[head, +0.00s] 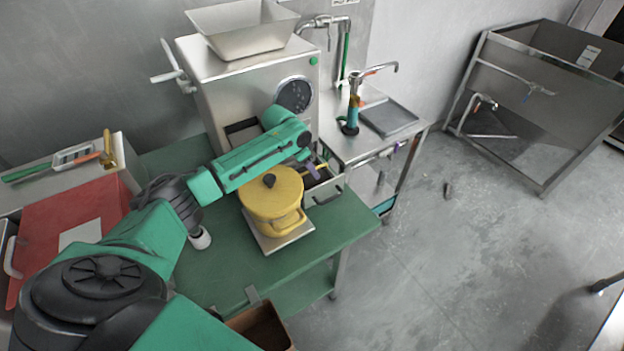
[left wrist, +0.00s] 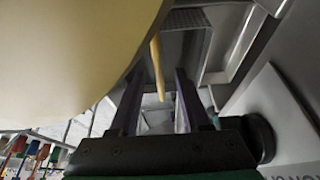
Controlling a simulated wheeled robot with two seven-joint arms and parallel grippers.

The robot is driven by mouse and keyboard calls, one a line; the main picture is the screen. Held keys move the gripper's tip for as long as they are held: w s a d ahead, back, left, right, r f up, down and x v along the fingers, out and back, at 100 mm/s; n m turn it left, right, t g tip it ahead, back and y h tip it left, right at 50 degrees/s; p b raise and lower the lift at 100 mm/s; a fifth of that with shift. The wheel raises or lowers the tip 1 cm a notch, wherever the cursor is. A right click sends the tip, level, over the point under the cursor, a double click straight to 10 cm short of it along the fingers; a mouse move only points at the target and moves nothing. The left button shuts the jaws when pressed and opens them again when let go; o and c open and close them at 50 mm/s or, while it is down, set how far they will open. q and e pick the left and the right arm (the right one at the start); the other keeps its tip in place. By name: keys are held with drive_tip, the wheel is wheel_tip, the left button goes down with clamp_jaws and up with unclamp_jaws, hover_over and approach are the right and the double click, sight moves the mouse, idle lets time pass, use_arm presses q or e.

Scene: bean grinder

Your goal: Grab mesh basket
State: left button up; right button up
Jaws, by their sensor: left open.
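A metal box-like drawer or tray (head: 324,188) sits at the lower front of the grinder, beside the yellow pot. A dark mesh surface (left wrist: 188,18), which looks like the mesh basket, shows at the top of the left wrist view. A thin yellow handle (left wrist: 157,68) hangs near it; I cannot tell whether they are joined. My left gripper (head: 314,170) is low by the grinder front, just right of the pot. In the left wrist view, its purple fingers (left wrist: 162,80) are open, with the yellow handle showing between them. My right gripper is not in view.
The yellow lidded pot (head: 272,205) stands close to my left gripper on a flat scale-like plate on the green table (head: 345,222). The steel grinder (head: 250,85) rises behind.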

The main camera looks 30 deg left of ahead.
use_arm(q)
drive_tip(key=shift+f, duration=0.15)
clamp_jaws()
idle(1.4)
